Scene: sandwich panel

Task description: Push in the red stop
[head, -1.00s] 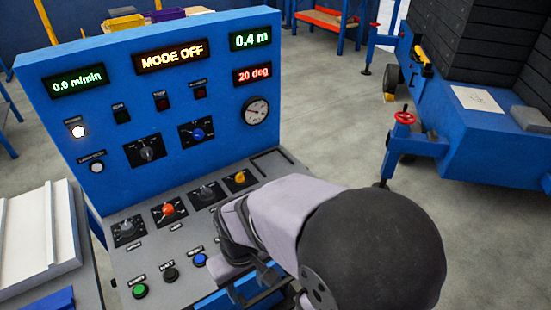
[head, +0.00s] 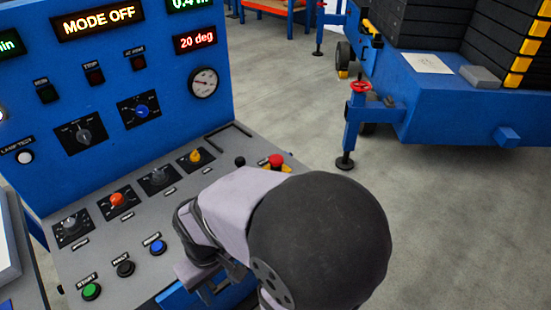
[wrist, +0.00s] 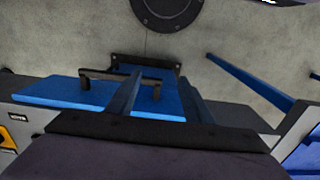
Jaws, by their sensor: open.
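The red stop (head: 276,161) is a red mushroom button on a yellow base at the right end of the grey console top in the head view. My arm's pale wrist part and dark round joint stand in front of it and partly hide its lower side. My gripper (wrist: 158,76) is open and empty in the wrist view, its two fingers spread above a blue front panel with a dark handle. In the head view it is low, in front of the console's front edge, left of and nearer than the stop, not touching it. The stop is not seen in the wrist view.
A small black knob (head: 240,161) stands just left of the stop. A yellow knob (head: 195,155), an orange knob (head: 117,199) and a blue button (head: 158,247) sit further left. The upright blue panel (head: 190,110) rises behind. Open floor lies to the right.

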